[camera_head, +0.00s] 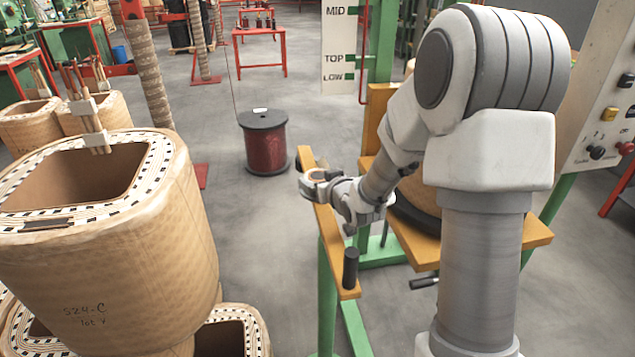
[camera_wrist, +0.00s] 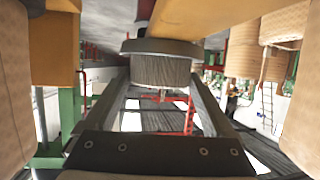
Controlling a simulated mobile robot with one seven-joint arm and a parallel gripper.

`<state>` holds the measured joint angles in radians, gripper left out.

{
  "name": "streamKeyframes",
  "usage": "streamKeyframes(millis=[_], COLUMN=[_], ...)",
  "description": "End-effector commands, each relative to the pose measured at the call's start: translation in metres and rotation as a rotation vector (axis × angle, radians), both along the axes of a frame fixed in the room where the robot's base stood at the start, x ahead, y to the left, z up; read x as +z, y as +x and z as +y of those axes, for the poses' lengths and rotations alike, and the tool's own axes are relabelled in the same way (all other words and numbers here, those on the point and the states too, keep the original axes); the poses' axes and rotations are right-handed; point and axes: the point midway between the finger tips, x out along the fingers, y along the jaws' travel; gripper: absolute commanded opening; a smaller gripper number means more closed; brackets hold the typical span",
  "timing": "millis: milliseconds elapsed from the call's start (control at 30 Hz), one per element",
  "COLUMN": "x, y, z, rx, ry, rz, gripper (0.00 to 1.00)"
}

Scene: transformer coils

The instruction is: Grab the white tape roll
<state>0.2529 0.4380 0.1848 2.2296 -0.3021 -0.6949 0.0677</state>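A small pale ring, seemingly the white tape roll (camera_head: 316,174), sits at the end of my gripper (camera_head: 312,182), over the orange beam (camera_head: 333,240) of the winding stand in the head view. The gripper is level with it and partly covers it. In the wrist view, which looks upside down, my two fingers (camera_wrist: 160,88) stand well apart. A grey-brown cylinder (camera_wrist: 161,70) with a dark wider rim shows between their tips. I cannot tell whether the fingers touch it.
A black spool with red wire (camera_head: 265,142) stands on the floor beyond the beam. Large tan coils (camera_head: 100,260) fill the left side. A control panel (camera_head: 600,90) is at the right. A dark handle (camera_head: 350,268) rises from the beam's near end. Floor between coils and beam is clear.

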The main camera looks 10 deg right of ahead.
Motion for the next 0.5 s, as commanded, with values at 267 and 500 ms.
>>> streamKeyframes(millis=[267, 500], x=[0.0, 0.0009], y=[0.0, 0.0002], z=[0.0, 0.0], rx=[0.0, 0.0], ry=[0.0, 0.0], rz=[0.0, -0.001], gripper=[0.32, 0.26])
